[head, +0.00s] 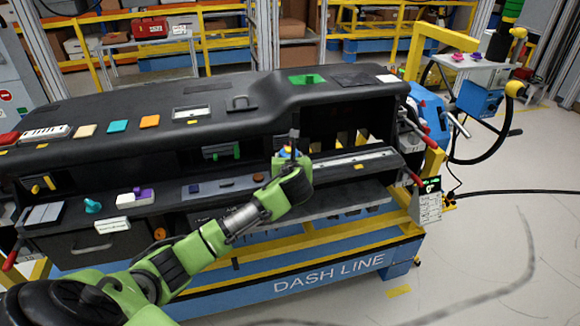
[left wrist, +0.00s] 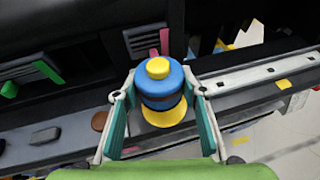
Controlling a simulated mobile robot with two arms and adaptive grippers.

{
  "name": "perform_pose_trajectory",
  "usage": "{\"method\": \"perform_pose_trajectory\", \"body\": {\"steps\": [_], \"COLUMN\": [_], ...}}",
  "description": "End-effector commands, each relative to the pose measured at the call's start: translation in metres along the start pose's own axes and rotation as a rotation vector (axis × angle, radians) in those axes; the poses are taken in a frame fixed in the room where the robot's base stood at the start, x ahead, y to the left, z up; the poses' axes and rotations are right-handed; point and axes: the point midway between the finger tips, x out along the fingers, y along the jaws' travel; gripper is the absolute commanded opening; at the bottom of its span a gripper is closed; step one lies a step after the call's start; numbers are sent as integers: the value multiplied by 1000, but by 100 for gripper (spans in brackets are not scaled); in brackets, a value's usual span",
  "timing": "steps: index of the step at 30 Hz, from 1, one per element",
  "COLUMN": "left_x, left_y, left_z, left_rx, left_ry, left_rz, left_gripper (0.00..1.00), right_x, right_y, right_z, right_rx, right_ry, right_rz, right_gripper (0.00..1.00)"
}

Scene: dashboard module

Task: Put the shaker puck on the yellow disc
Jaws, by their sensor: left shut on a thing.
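The shaker puck (left wrist: 162,82), a blue round body with a yellow knob on top, stands between the fingers of my left gripper (left wrist: 158,100) in the left wrist view. My left gripper is shut on it. A yellow round edge (left wrist: 164,117) shows directly under the blue body; I cannot tell whether this is the yellow disc or the puck's own base, nor whether the two touch. In the head view my left gripper (head: 291,168) is at the dashboard's lower ledge, and the puck is mostly hidden behind it. My right gripper is not in view.
The black dashboard (head: 215,90) overhangs the ledge from behind. A grey slotted rail (head: 345,160) lies right of the gripper. A brown round button (left wrist: 99,121) and a dark oval piece (left wrist: 45,136) sit to the left. The floor at right is mostly clear.

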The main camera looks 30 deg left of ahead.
Motion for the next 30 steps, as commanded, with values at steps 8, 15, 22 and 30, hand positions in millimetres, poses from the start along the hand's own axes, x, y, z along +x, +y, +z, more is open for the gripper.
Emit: {"method": "perform_pose_trajectory", "body": {"steps": [8,15,22,30], "left_x": [15,17,17,17], "left_y": [-3,-3,-3,-3], "left_z": [-26,-30,-32,-32], "left_rx": [1,0,1,1], "left_ry": [1,-3,1,1], "left_rz": [-1,-2,-1,-1], "left_gripper": [3,3,55,55], "right_x": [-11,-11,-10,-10], "right_y": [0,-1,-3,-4], "right_z": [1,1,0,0], "right_rx": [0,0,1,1], "right_ry": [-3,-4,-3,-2], "right_rz": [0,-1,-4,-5], "right_gripper": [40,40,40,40]}}
